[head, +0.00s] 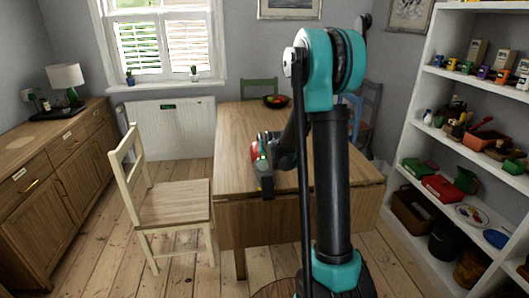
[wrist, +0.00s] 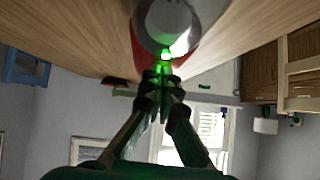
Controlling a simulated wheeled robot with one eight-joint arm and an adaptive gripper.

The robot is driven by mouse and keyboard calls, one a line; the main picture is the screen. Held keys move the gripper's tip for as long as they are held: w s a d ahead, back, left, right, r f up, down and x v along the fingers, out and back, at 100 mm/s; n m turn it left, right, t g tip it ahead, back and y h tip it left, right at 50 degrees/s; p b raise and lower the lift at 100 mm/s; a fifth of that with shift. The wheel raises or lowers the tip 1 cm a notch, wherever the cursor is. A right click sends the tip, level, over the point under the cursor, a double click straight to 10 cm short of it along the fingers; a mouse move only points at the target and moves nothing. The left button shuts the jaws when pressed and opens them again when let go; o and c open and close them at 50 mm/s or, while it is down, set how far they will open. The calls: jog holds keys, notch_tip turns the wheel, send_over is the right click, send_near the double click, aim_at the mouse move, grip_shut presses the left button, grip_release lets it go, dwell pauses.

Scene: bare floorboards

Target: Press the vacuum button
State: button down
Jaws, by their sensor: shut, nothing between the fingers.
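The vacuum (head: 254,152) is a small red and grey appliance on the wooden table, left of my arm and partly hidden by it in the head view. In the wrist view, which is upside down, the vacuum (wrist: 168,20) shows its round grey body with red sides. A bright green light (wrist: 165,55) glows at its near edge, where the button appears to be. My gripper (wrist: 164,73) is shut and empty, with its fingertips right by the green light. I cannot tell whether they touch it. Green light tints the fingers.
The wooden table (head: 234,178) has a bowl of fruit (head: 276,100) at its far end. A cream chair (head: 168,203) stands to the left. A sideboard (head: 50,165) lines the left wall and a full white shelf (head: 468,150) the right. Floor between chair and sideboard is clear.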

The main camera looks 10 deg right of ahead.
jog(key=shift+f, duration=0.65)
jog(key=r, duration=0.4)
jog(key=shift+s+d+r, duration=0.1)
jog(key=shift+s+r, duration=0.1)
jog(key=v, duration=0.9)
jog(key=shift+s, duration=0.4)
